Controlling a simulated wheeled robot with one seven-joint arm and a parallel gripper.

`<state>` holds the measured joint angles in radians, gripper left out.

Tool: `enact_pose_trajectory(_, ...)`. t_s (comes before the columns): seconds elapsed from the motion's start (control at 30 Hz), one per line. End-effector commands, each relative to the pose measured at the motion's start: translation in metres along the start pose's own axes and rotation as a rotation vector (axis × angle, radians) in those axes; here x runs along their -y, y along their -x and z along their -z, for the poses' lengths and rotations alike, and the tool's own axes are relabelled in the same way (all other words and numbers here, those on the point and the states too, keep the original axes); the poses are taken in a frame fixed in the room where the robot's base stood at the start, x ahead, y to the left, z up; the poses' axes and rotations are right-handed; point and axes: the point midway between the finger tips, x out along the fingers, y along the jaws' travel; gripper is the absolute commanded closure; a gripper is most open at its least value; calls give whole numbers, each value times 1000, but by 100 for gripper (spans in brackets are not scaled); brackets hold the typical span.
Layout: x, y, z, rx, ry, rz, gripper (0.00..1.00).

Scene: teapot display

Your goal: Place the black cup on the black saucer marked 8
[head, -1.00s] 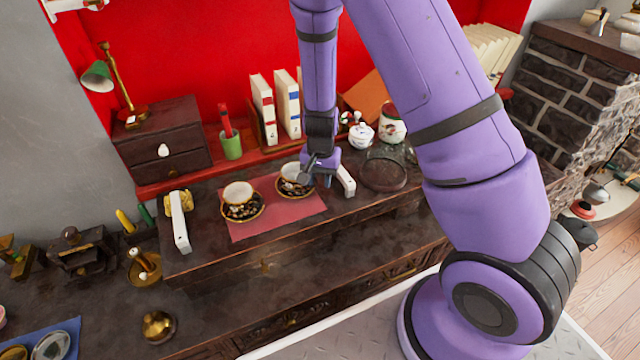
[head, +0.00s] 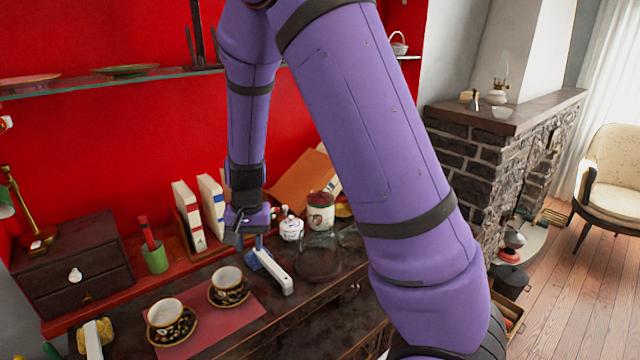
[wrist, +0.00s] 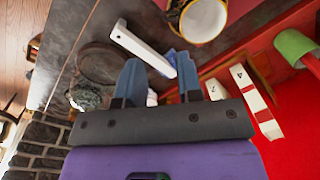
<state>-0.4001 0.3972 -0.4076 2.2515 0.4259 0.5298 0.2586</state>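Two black cups with gold patterning and pale insides stand upright on a red mat (head: 247,311). The left cup (head: 166,315) sits on a dark, gold-rimmed saucer (head: 188,333). The right cup (head: 228,283) sits on a similar saucer (head: 240,300). I cannot read a number on either saucer. One cup (wrist: 203,20) and part of its saucer also show at the top of the wrist view. My gripper (head: 253,243) is to the right of the right cup, apart from it. In the wrist view its blue fingers (wrist: 159,83) are spread with nothing between them.
A white bar (head: 275,272) lies near my gripper, right of the mat. A lidded white pot (head: 291,229), a jar (head: 320,211) and a round dark glass dish (head: 318,262) are farther right. Books (head: 189,212), a green holder (head: 155,257) and a drawer box (head: 73,270) stand behind.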

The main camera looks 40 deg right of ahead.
Motion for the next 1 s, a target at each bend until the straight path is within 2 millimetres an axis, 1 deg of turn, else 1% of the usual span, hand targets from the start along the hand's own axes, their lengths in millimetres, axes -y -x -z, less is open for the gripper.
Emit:
enact_pose_trajectory(0.03,-2,19,-4,-3,19,29,67)
enact_pose_trajectory(0.1,-4,42,-11,-6,53,61,67)
enact_pose_trajectory(0.27,-16,91,-30,-24,137,122,67)
enact_pose_trajectory(0.3,-19,103,-35,-32,157,135,67)
enact_pose_trajectory(0.5,-42,158,-63,-87,267,183,67)
enact_pose_trajectory(0.6,-55,182,-79,-123,321,195,67)
enact_pose_trajectory(0.8,-85,222,-114,-210,425,196,67)
enact_pose_trajectory(1.0,-117,251,-151,-312,518,163,67)
